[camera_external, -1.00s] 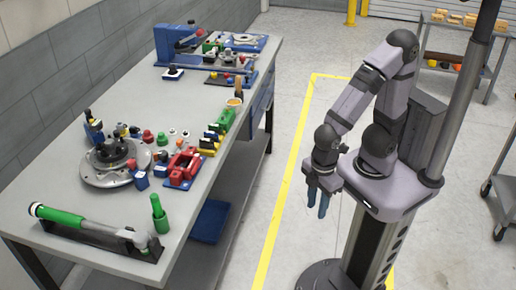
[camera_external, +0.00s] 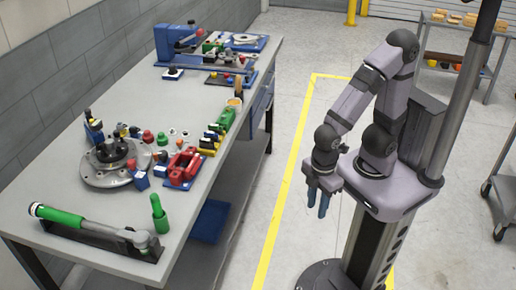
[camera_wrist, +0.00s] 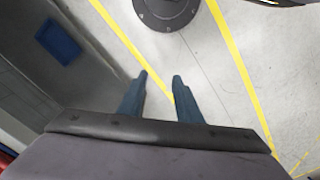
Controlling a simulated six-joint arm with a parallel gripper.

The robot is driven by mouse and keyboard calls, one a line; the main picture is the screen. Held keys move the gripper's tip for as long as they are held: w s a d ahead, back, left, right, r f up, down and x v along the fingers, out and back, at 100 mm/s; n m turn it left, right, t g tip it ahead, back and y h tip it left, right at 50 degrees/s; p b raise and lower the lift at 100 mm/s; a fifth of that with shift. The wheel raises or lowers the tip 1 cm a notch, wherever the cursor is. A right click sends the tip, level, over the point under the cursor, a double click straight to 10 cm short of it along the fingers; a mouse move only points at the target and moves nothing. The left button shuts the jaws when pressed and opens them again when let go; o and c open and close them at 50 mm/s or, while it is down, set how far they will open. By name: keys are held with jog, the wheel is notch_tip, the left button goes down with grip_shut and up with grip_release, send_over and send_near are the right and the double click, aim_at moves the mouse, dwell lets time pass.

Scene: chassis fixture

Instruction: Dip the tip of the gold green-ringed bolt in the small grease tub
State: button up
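My gripper (camera_external: 318,203) hangs over the floor to the right of the workbench, pointing down and away from all bench objects. In the wrist view its two blue fingers (camera_wrist: 160,77) are apart with nothing between them. A small round tub (camera_external: 234,102) with an orange-tan top sits near the bench's right edge; it may be the grease tub, but it is too small to be sure. The gold green-ringed bolt cannot be made out among the small parts on the bench.
The grey workbench (camera_external: 118,205) carries a round metal fixture (camera_external: 112,172), a red clamp-like block (camera_external: 184,166), a green-handled tool (camera_external: 95,228), a green bottle (camera_external: 159,214) and a blue press (camera_external: 175,43). A blue bin (camera_external: 210,221) lies below. Floor around my gripper is clear.

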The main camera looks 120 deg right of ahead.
jog(key=shift+r, duration=0.1)
